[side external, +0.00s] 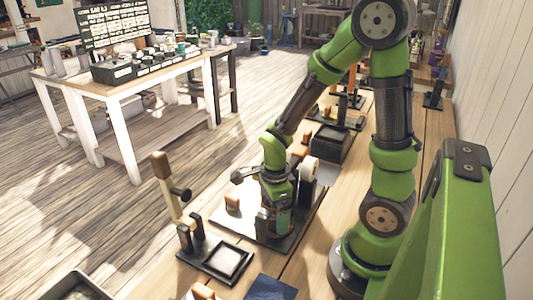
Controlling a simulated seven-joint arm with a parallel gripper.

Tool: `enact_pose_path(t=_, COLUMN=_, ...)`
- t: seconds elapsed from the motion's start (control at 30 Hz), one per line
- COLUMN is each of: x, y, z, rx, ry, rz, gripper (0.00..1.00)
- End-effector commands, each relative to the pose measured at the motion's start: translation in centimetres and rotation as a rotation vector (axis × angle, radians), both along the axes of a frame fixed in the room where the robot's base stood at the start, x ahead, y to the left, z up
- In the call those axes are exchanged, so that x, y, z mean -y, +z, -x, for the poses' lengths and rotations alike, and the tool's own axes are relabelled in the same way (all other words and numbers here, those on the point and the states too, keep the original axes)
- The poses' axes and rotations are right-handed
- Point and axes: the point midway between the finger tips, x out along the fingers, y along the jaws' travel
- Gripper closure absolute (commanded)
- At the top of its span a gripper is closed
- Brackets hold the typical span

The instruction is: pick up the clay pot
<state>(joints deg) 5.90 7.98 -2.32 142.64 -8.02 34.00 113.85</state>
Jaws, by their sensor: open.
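My gripper (273,226) points down, low over a dark board on the wooden bench. Its jaws are open. The space between and behind the fingers is small and dark in this view, so I cannot tell what stands there. I cannot make out a clay pot for certain; it may be hidden by the gripper or the arm. A small orange-tan block (232,202) lies on the board, left of the gripper and apart from it.
A pale round roll (309,170) on a dark holder stands close right of the gripper. A wooden-handled upright tool (165,178) stands at left by a black square tray (233,262). A dark box (331,145) is farther back. A white-legged table (125,90) stands across the floor.

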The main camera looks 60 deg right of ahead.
Motion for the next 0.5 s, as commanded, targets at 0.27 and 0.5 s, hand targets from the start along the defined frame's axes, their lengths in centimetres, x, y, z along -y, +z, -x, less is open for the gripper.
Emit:
enact_pose_path(t=0.27, x=-0.01, y=0.04, z=0.01, rx=0.0, ry=0.0, rz=0.0, gripper=0.26)
enact_pose_path(t=0.5, x=-0.01, y=0.05, z=0.01, rx=0.0, ry=0.001, rz=0.0, gripper=0.63)
